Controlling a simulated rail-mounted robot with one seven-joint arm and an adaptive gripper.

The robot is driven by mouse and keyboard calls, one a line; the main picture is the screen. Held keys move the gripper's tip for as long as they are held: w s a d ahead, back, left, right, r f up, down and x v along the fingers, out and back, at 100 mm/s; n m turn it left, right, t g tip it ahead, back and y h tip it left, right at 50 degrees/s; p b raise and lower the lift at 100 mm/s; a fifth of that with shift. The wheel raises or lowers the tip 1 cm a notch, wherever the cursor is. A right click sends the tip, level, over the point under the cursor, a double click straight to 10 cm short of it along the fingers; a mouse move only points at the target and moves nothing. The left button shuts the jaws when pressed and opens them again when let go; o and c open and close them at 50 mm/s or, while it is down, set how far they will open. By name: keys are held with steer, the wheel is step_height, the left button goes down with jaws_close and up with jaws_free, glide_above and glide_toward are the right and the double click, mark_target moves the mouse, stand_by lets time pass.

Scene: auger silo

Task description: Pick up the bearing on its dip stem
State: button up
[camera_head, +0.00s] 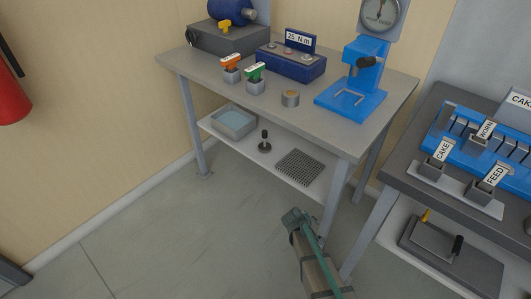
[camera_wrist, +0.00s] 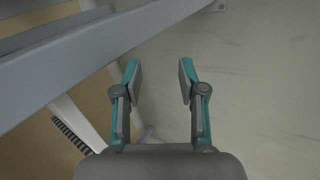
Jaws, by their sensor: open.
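A small part with a black upright stem on a round base (camera_head: 265,142) stands on the lower shelf of the grey workbench in the head view; it looks like the bearing on its dip stem. My gripper (camera_wrist: 160,75) is open and empty in the wrist view, with its two teal fingers spread apart. In the head view my gripper (camera_head: 297,218) is below and to the right of the shelf, in front of the bench, apart from the stem part. The stem part does not show in the wrist view.
The lower shelf (camera_head: 225,137) also holds a grey tray of bluish liquid (camera_head: 235,123) and a dark grate (camera_head: 300,167). Bench legs (camera_head: 334,205) stand close to my arm. A second bench (camera_head: 395,178) is at right. Floor at left is clear.

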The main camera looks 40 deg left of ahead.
steer(key=a+n+t+y+b, duration=0.2)
steer(key=a+n+b, duration=0.15)
steer(key=a, duration=1.05)
steer(key=n+t+y+b, duration=0.7)
steer(key=n+b, duration=0.7)
steer(key=n, duration=0.7)
glide_toward(265, 146)
step_height(265, 146, up, 3)
steer(key=shift+w+d+f+n, duration=0.1)
steer(key=shift+w+d+n, duration=0.05)
steer(key=shift+n, duration=0.2)
steer(key=shift+w, duration=0.35)
steer(key=b+x, duration=0.1)
steer(key=x, duration=0.3)
steer(key=shift+w+a, duration=0.3)
steer(key=b+x, duration=0.1)
steer(key=x, duration=0.1)
steer(key=b+x, duration=0.1)
steer(key=x, duration=0.2)
steer(key=shift+s+a, duration=0.2)
steer(key=shift+a, duration=0.15)
jaws_close()
